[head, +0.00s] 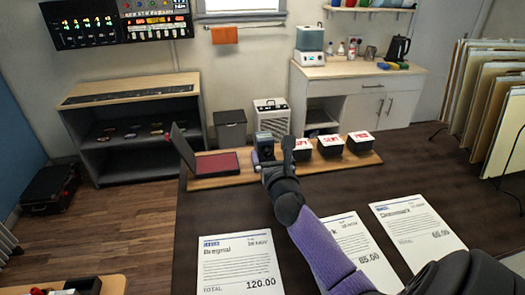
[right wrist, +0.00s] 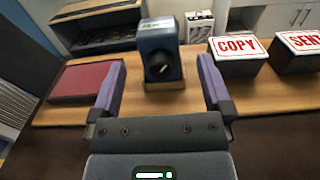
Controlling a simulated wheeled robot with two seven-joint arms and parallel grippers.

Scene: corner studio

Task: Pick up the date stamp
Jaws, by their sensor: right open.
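The date stamp (head: 264,144) is a dark blue block with a pale label on top and a black knob on its front. It stands upright on the wooden board (head: 215,180), between the red ink pad (head: 216,164) and the text stamps. In the right wrist view, the date stamp (right wrist: 159,45) is centred ahead of my right gripper (right wrist: 161,80). The purple-padded fingers are apart, one toward each side of the stamp, with nothing held. In the head view, my right gripper (head: 271,160) partly hides the stamp's lower part. My left gripper is not in view.
Black stamps with white tops stand to the right, including the COPY stamp (right wrist: 238,55) and the SENT stamp (right wrist: 297,50). The ink pad's raised lid (head: 183,148) stands at the left. Paper invoices (head: 238,262) lie on the dark table (head: 420,185). Upright folders (head: 490,100) stand at far right.

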